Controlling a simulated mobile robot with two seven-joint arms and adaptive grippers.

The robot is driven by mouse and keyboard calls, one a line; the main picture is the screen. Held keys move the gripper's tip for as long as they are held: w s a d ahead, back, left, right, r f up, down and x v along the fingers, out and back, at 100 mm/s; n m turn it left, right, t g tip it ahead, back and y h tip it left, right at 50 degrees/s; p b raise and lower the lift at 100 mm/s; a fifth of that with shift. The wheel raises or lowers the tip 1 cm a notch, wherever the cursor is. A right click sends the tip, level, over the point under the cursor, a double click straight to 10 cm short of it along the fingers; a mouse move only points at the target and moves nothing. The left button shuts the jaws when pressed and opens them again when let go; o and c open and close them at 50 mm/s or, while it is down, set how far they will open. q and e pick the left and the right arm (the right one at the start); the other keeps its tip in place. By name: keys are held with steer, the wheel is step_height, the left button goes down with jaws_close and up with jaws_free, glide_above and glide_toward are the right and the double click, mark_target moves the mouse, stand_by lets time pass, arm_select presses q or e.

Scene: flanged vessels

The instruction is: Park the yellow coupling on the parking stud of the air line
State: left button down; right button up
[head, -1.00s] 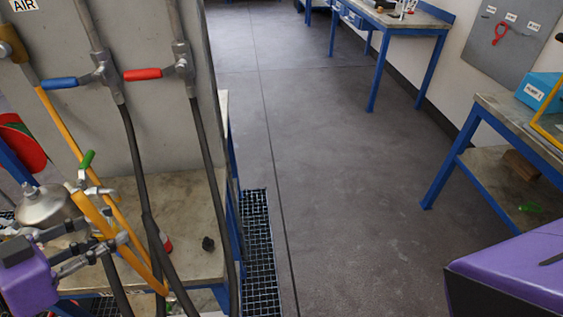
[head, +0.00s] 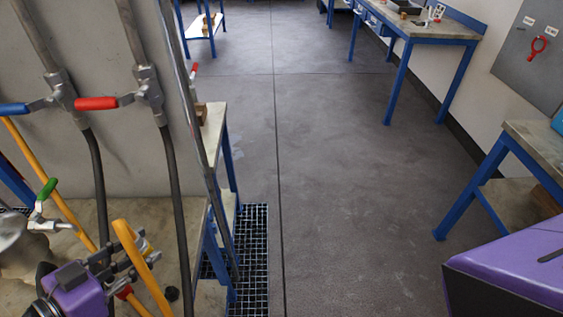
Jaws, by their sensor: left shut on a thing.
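My left gripper (head: 122,264) is at the lower left, with a purple body and grey fingers. It is shut on the yellow coupling (head: 148,249), which is small and partly hidden by the fingers. A thick yellow hose piece (head: 140,268) curves down beside the fingers, with a red fitting (head: 124,292) near it. The yellow air line (head: 45,172) runs down the grey panel at the left. I cannot pick out its parking stud. My right gripper is out of view.
A blue-handled valve (head: 14,109) and a red-handled valve (head: 97,103) stand out from the panel, with dark hoses below. A green-handled valve (head: 47,189) is near a metal vessel (head: 20,250). A floor grate (head: 250,255) lies beside the bench. Open floor (head: 350,200) is to the right.

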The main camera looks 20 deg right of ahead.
arm_select(q)
glide_above(166, 291)
steer(key=shift+n, duration=0.3)
step_height(166, 291, down, 5)
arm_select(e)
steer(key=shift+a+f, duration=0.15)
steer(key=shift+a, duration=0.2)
arm_select(q)
steer(key=shift+f, duration=0.1)
